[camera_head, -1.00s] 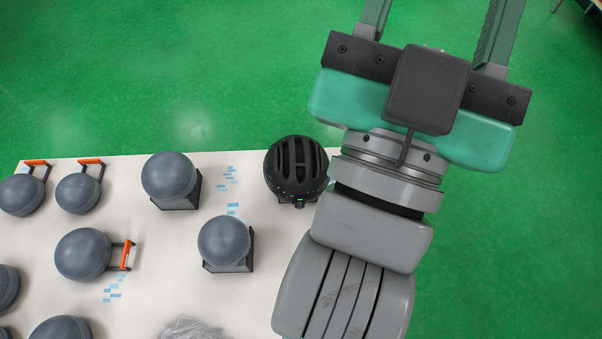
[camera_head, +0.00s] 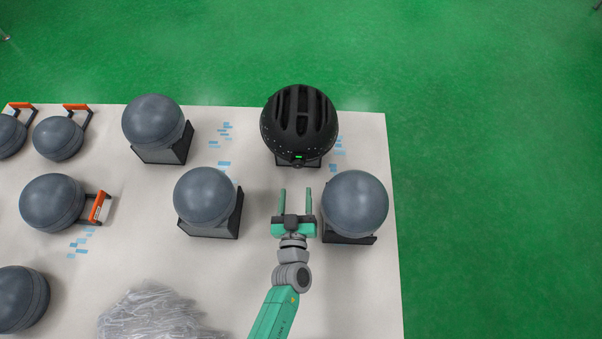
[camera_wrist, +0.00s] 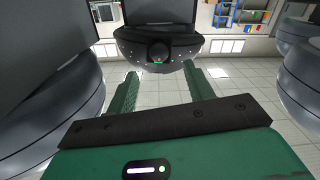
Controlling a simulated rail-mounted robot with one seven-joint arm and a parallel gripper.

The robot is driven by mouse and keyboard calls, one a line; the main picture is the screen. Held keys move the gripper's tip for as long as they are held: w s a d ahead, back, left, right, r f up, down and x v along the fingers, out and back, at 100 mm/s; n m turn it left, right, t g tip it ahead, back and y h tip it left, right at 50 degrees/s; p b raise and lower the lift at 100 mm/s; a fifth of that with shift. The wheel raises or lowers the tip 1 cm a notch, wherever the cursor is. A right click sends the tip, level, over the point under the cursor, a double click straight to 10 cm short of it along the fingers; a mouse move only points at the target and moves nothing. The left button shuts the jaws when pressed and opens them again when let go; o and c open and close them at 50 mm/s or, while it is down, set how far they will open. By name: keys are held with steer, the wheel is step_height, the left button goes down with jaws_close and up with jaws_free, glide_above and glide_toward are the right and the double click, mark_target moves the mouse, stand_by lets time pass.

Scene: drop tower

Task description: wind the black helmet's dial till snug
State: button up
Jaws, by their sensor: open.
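The black helmet (camera_head: 300,122) with long vents sits on a dark stand at the table's back right. A small green mark shows on its near rim. In the wrist view the helmet's underside (camera_wrist: 130,50) is ahead, and the round black dial (camera_wrist: 158,52) with a green mark is at its rim. My gripper (camera_head: 295,190) is open and empty, its two fingers pointing at the helmet, short of it and apart from it. In the wrist view my gripper's fingers (camera_wrist: 163,88) stand either side of the dial's line, below it.
A grey ball on a stand (camera_head: 354,204) is close right of my gripper; another (camera_head: 205,198) is to its left. More grey balls (camera_head: 52,202), some with orange handles, fill the left. Clear plastic wrap (camera_head: 158,312) lies in front. The table (camera_head: 272,255) ends at right.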

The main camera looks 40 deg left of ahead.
mark_target(298, 167)
steer(key=b+x, duration=0.2)
steer(key=x, duration=0.6)
steer(key=shift+r, duration=0.1)
steer(key=shift+d, duration=0.1)
steer(key=c, duration=1)
steer(key=shift+n+b, duration=0.3)
steer(key=shift+b, duration=0.05)
steer(key=n+b, duration=0.1)
steer(key=n, duration=0.2)
steer(key=shift+n+b, duration=0.85)
steer(key=shift+n, duration=1.05)
